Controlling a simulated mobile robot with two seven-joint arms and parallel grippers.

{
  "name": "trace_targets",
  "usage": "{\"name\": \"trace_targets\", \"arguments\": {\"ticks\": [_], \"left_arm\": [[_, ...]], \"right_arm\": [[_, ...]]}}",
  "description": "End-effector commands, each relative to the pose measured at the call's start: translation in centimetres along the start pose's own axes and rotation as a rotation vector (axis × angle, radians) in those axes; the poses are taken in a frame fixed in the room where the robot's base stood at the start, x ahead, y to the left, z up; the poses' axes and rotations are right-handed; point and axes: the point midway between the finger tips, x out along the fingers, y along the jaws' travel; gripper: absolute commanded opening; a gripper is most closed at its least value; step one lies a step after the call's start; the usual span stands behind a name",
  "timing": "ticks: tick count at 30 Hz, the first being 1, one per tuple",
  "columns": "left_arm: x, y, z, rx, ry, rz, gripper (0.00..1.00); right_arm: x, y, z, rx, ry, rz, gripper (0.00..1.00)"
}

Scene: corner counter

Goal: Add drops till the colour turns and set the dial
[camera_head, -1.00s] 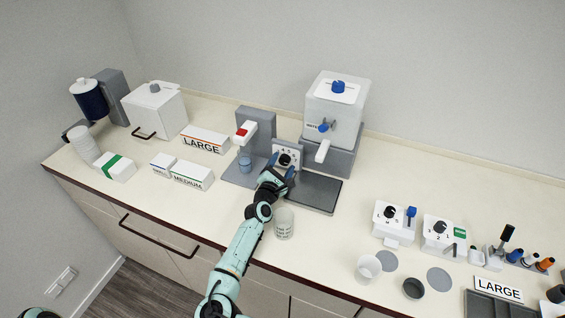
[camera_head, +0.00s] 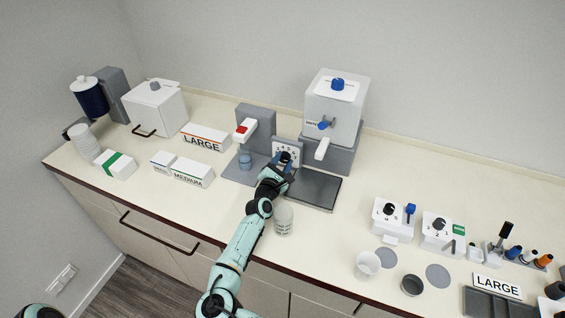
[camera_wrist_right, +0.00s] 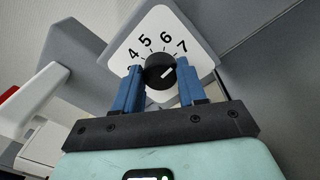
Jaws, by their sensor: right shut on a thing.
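The black dial knob (camera_wrist_right: 160,72) sits on a white plate (camera_head: 279,146) with numbers, beside the grey dropper stand (camera_head: 264,124). In the right wrist view its white mark points up and right, toward the 7. My right gripper (camera_head: 285,162) is shut on the knob, with blue fingers on both sides; it also shows in the right wrist view (camera_wrist_right: 158,85). The stand has a white head with a red top (camera_head: 242,130). A small cup with blue contents (camera_head: 245,161) stands under it. My left gripper is out of view.
A clear beaker (camera_head: 284,221) stands right of my right forearm. A white dispenser (camera_head: 335,108) with a blue knob stands behind a dark tray (camera_head: 314,190). Boxes (camera_head: 192,174) lie at left. White dial units (camera_head: 393,218) and cups (camera_head: 367,265) stand at right.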

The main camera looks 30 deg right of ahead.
Motion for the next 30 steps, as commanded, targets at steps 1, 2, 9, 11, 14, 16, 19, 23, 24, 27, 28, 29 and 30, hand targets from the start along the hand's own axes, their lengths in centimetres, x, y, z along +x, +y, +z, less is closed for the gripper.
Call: {"name": "trace_targets", "arguments": {"ticks": [1,2,9,11,14,16,19,23,24,27,28,29,30], "left_arm": [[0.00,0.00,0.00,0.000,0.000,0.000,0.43],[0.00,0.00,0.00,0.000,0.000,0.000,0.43],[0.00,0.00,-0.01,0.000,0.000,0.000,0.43],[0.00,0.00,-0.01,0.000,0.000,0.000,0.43],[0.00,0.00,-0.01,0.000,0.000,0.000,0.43],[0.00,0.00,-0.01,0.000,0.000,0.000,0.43],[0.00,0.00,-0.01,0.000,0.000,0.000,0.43],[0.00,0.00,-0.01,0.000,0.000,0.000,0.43],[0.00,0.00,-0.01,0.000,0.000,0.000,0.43],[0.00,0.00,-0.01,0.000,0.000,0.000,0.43],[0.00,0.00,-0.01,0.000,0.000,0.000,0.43],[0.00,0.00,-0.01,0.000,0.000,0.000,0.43],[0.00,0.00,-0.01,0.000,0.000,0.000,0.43]], "right_arm": [[0.00,0.02,0.01,-0.023,0.001,-0.001,0.10],[0.00,0.02,0.01,-0.040,0.002,-0.002,0.10],[0.00,0.13,0.03,-0.233,0.010,-0.008,0.10],[0.00,0.15,0.03,-0.290,0.012,-0.009,0.10],[0.00,0.19,0.02,-0.385,0.016,-0.012,0.10],[0.01,0.21,0.00,-0.453,0.019,-0.014,0.10],[0.01,0.26,-0.04,-0.549,0.022,-0.016,0.10],[0.01,0.32,-0.05,-0.674,0.027,-0.019,0.10],[0.01,0.30,-0.10,-0.713,0.029,-0.021,0.10],[0.03,0.32,-0.10,-0.809,0.032,-0.024,0.10],[0.03,0.32,-0.10,-0.838,0.034,-0.025,0.10],[0.03,0.35,-0.10,-0.867,0.034,-0.026,0.10],[0.02,0.36,-0.12,-0.905,0.036,-0.027,0.10]]}}
